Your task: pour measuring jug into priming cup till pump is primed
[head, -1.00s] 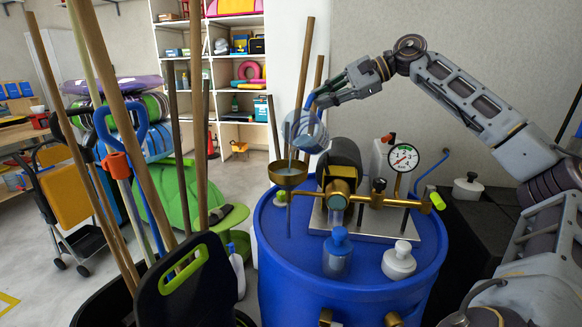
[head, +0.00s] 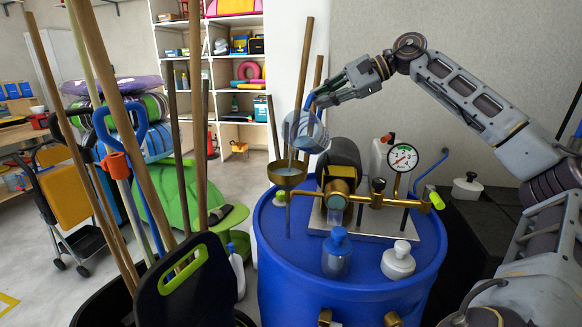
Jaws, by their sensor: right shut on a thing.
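The measuring jug (head: 302,133) is clear with a blue handle and is tilted over the brass priming cup (head: 287,176). A thin stream runs from the jug down into the cup. My right gripper (head: 322,98) is shut on the jug's handle, above and to the right of the cup. The pump (head: 342,163), with a dark motor and brass fittings, stands on a plate on the blue drum (head: 275,250). Its pressure gauge (head: 403,158) has a white dial with a red needle. The level in the cup is hard to tell. My left gripper is not in view.
A blue-capped bottle (head: 337,255) and a white bottle (head: 398,262) stand on the drum's front top. A black bin (head: 190,285) with long wooden poles fills the left foreground. A white canister (head: 467,187) sits on a dark box at right.

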